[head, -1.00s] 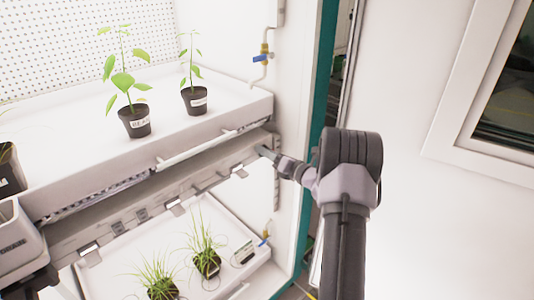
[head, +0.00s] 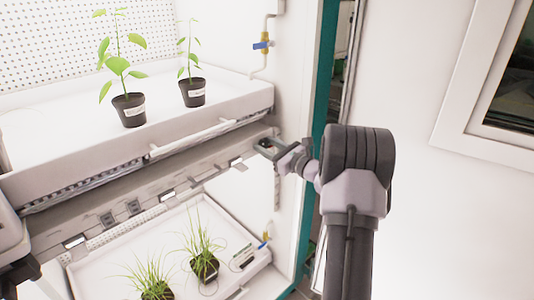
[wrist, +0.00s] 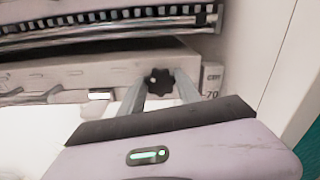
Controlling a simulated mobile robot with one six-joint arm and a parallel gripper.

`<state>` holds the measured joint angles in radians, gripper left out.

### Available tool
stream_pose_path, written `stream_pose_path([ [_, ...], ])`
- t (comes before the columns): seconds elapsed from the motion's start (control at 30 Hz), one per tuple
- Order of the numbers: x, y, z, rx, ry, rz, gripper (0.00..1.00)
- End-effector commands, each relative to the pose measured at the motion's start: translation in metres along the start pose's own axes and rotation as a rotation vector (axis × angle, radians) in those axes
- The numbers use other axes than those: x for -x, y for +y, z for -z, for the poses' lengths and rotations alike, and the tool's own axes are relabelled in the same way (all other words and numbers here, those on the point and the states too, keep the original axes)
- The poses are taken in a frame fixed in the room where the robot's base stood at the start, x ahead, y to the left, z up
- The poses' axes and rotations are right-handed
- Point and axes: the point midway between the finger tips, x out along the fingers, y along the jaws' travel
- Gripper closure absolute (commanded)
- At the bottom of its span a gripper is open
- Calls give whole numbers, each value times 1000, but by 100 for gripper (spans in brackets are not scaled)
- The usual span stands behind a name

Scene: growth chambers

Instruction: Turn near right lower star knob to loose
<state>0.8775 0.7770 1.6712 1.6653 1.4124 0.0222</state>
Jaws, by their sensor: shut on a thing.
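The black star knob (wrist: 159,82) sits on the front end of the pale shelf rail in the wrist view. My gripper (wrist: 160,88) has one finger on each side of the knob and is shut on it. In the head view my gripper (head: 268,149) reaches the right end of the lower rail, just under the upper tray. The knob is hidden there by the fingers. Its turn angle cannot be told.
The upper tray (head: 60,166) carries potted plants (head: 128,110) close above my gripper. The lower tray (head: 100,272) holds grassy pots (head: 204,268). A pipe with a blue valve (head: 262,45) is on the side wall. The teal door frame (head: 322,110) stands just right.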

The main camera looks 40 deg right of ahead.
Motion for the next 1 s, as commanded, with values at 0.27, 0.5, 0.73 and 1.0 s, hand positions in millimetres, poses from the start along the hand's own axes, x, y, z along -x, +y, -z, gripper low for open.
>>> stream_pose_path([
  [0.27, 0, 2, 4, 259, 1, -1, 100],
  [0.5, 0, 2, 2, 464, 2, -1, 100],
  [0.73, 0, 2, 1, 613, 2, -1, 100],
  [1.0, 0, 2, 1, 712, 2, -1, 100],
])
